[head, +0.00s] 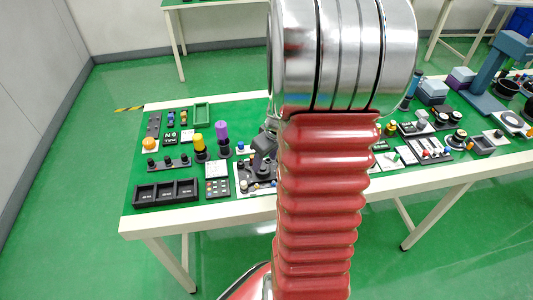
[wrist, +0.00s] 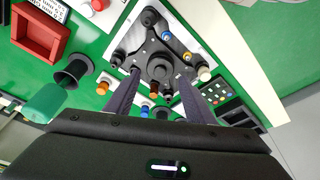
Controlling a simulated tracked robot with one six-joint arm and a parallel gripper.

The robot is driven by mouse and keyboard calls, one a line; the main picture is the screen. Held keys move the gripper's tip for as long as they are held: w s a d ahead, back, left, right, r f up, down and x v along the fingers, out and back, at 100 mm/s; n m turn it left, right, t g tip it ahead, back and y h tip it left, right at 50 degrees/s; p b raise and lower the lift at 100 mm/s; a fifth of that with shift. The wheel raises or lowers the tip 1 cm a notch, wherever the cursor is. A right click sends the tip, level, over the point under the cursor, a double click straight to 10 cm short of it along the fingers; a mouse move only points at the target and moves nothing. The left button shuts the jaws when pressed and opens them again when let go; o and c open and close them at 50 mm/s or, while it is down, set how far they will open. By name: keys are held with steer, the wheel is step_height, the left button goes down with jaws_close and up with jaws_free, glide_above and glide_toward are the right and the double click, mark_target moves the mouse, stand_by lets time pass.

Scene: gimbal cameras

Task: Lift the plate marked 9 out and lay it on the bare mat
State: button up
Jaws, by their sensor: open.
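I cannot make out a plate marked 9 in either view, and I cannot tell which surface is the bare mat. My gripper (wrist: 158,76) is open, its two dark fingers apart on either side of a dark grey round knob (wrist: 160,68). The knob stands on a grey three-armed piece on a pale board (wrist: 196,50). I cannot tell whether the fingers touch anything. In the head view my gripper (head: 264,146) is partly hidden behind my red arm, low over the board's dark parts.
A black three-part bin (head: 165,193) stands at the table's front left. Yellow (head: 199,143) and purple (head: 221,131) cylinders stand left of my gripper. A green tray (head: 202,113) lies behind. A red tray (wrist: 40,35) shows in the wrist view. The right of the table is crowded.

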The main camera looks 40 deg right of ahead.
mark_target(263, 167)
steer(key=shift+x, duration=2.9)
steer(key=c, duration=1)
steer(key=shift+r, duration=0.45)
steer(key=shift+r, duration=0.35)
steer(key=shift+r, duration=0.35)
steer(key=shift+r, duration=0.35)
steer(key=shift+r, duration=0.35)
